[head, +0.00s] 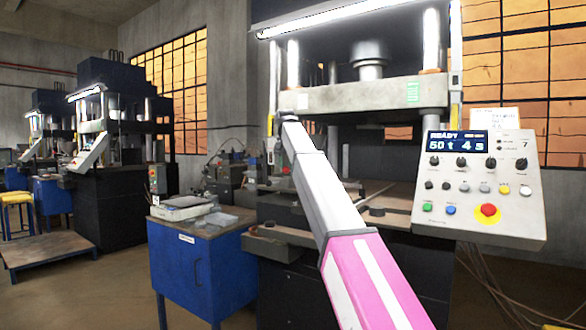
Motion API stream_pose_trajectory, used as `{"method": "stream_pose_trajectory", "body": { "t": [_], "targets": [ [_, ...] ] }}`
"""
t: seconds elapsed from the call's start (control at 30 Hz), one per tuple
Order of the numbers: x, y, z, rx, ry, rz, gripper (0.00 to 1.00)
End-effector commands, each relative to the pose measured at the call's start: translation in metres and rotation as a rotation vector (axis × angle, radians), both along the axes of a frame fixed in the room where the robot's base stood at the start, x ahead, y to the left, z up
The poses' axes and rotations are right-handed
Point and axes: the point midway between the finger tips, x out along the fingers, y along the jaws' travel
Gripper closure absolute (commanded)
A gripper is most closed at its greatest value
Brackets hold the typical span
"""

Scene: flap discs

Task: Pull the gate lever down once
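A large press (350,98) stands in front of me in the head view, with a bright lamp along its top and a pale crossbeam. My pink and white arm reaches from the lower edge up and left across the press. Its far end (289,117) is by the left end of the crossbeam. The fingers are too small or hidden there to tell open from shut, and I see nothing held. I cannot make out the gate lever for certain. Narrow yellow parts show at the left (270,124) and right (454,112) posts of the press.
A control panel (482,190) with a lit display, several buttons and a red stop button stands at the right. A blue cabinet (195,270) with a cluttered top is left of the press. Other presses (110,170) stand farther left. Open floor lies between them.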

Motion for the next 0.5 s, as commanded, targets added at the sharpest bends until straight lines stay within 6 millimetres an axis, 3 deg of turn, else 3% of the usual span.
{"method": "stream_pose_trajectory", "body": {
  "t": [0.5],
  "targets": [
    [0.0, -0.002, -0.028, -0.004, 0.0, -0.003, 0.74]
  ]
}}
